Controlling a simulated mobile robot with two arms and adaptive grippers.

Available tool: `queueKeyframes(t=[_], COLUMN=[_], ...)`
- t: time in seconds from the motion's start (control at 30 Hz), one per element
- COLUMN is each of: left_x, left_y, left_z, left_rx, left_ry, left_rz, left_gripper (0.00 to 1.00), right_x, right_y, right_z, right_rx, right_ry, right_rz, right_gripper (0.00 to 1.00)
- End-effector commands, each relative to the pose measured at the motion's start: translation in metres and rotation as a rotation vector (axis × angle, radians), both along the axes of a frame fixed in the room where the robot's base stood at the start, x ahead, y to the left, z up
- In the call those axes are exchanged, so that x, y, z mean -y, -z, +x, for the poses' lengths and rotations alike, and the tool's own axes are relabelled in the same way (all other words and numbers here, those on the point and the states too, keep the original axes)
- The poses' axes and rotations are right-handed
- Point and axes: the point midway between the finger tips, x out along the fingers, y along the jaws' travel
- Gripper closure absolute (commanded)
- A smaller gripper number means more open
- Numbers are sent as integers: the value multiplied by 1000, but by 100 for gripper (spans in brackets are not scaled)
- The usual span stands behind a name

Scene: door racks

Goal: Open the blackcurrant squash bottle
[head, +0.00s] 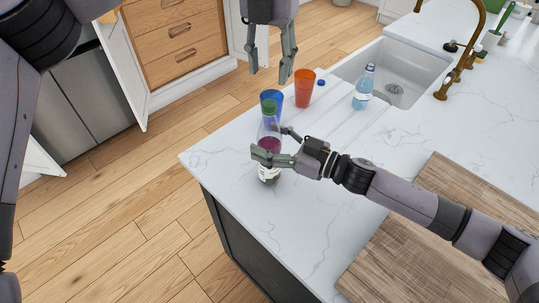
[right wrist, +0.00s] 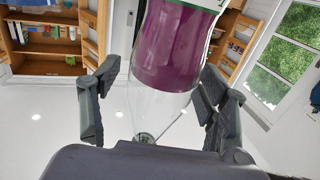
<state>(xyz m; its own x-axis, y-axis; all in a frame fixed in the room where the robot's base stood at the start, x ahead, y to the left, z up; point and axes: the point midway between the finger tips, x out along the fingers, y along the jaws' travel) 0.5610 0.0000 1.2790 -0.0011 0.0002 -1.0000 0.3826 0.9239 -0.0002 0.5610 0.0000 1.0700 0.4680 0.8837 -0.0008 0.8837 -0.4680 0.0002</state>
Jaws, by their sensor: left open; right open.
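The blackcurrant squash bottle (head: 269,172) stands upright near the counter's corner, with dark purple contents, a clear upper part and a green cap (head: 269,107) on top. My right gripper (head: 272,143) is open, its fingers on either side of the bottle's body. In the right wrist view the bottle's purple part (right wrist: 172,45) shows between the two spread fingers (right wrist: 155,105), with gaps beside it. My left gripper (head: 269,74) is open and empty, pointing down above the counter's edge, higher in the picture than the green cap and apart from it.
A blue cup (head: 275,96) stands just behind the bottle, and an orange cup (head: 304,88) beyond it. A small blue object (head: 321,83) and a blue-tinted bottle (head: 363,88) are near the sink (head: 405,65). A wooden board (head: 440,240) lies at the right.

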Motion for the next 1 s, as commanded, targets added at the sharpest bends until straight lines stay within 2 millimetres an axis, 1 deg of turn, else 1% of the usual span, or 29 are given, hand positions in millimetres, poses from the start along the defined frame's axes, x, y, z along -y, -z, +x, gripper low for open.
queueKeyframes(t=[0.13, 1.0], left_x=[0, 0], left_y=[0, 0], left_z=[0, 0], left_rx=[0, 0], left_ry=[0, 0], left_rz=[0, 0], left_gripper=[58, 58], right_x=[0, 1], right_y=[0, 0], right_z=[0, 0], right_rx=[0, 1], right_ry=[0, 0], right_rz=[0, 0], right_gripper=[32, 90])
